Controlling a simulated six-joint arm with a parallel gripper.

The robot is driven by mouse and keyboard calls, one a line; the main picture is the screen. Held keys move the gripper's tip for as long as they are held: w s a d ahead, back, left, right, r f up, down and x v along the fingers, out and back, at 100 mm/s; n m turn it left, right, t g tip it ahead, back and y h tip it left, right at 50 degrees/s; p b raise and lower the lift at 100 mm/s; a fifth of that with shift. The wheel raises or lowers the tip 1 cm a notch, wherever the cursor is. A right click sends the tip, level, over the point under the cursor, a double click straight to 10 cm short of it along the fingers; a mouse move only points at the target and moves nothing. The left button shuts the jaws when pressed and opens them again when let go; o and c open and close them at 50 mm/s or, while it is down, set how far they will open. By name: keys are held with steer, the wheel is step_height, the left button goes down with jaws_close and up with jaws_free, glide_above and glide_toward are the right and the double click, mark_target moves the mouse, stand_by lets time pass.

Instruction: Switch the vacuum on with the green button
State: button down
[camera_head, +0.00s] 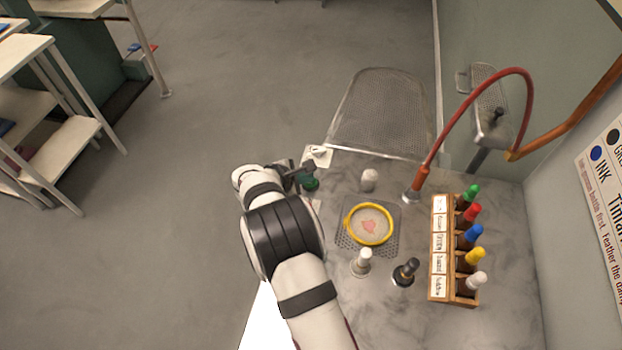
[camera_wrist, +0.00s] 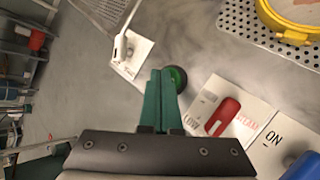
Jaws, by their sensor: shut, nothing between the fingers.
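The green button (camera_wrist: 178,76) is round and sits at the bench edge in the wrist view, partly hidden by my fingers. A dark green round thing in the head view (camera_head: 310,184) looks like the same button. My gripper (camera_wrist: 161,73) is shut and empty, its green fingers together with their tips beside the button's left side. I cannot tell whether they touch it. In the head view my gripper (camera_head: 303,169) is over the bench's left edge, largely hidden by its dark body. The vacuum itself cannot be made out for certain.
A white lever switch (camera_wrist: 122,47) stands left of the button. A red switch (camera_wrist: 222,116) marked LOW and STEAM lies to its right, with a blue part (camera_wrist: 303,166) beyond. A yellow hoop (camera_head: 369,224), stamps and a bottle rack (camera_head: 438,248) occupy the bench.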

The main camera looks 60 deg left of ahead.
mark_target(307, 184)
steer(key=shift+f, duration=0.45)
steer(key=shift+r, duration=0.35)
step_height(307, 184, up, 6)
steer(key=shift+r, duration=0.1)
stand_by(0.4)
steer(key=c, duration=1.5)
jaws_free()
steer(key=shift+c, duration=0.2)
